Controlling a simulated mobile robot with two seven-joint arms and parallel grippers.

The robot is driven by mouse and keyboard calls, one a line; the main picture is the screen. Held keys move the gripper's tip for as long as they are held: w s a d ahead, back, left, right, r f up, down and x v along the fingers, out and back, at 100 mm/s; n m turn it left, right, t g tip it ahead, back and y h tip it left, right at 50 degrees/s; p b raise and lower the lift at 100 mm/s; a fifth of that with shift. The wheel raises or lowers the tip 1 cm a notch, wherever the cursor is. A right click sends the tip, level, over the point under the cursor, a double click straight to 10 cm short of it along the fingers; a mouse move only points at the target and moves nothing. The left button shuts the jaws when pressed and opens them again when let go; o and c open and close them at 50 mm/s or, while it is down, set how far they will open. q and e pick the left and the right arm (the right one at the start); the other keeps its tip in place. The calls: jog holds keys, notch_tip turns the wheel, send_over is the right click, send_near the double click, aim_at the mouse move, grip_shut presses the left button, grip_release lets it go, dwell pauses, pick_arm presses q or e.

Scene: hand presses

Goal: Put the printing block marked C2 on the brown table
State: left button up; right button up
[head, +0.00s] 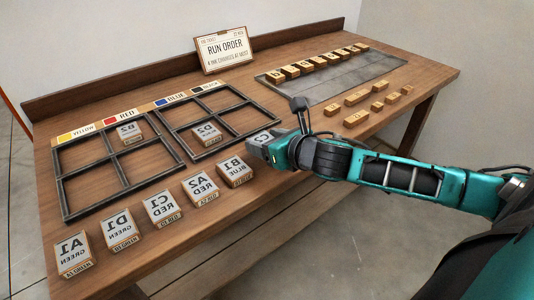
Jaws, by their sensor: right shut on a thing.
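The printing block marked C2 (263,137) is a small block with a pale top, at the tip of my right gripper (271,148). The gripper is shut on it and hides part of it. The block is over the brown table (300,111), to the right of the block B1. I cannot tell whether it touches the tabletop. My left gripper is not in view.
Blocks A1 (74,252), D1 (120,228), C1 (163,207), A2 (201,189) and B1 (235,171) line the front edge. B2 (128,131) and D2 (207,132) sit in dark frames. A letter tray (345,85), loose wooden pieces (355,118) and a sign (224,49) stand beyond.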

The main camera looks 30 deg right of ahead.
notch_tip(320, 180, down, 3)
jog(key=shift+b, duration=0.35)
jog(key=o, duration=0.8)
jog(key=shift+f, duration=0.1)
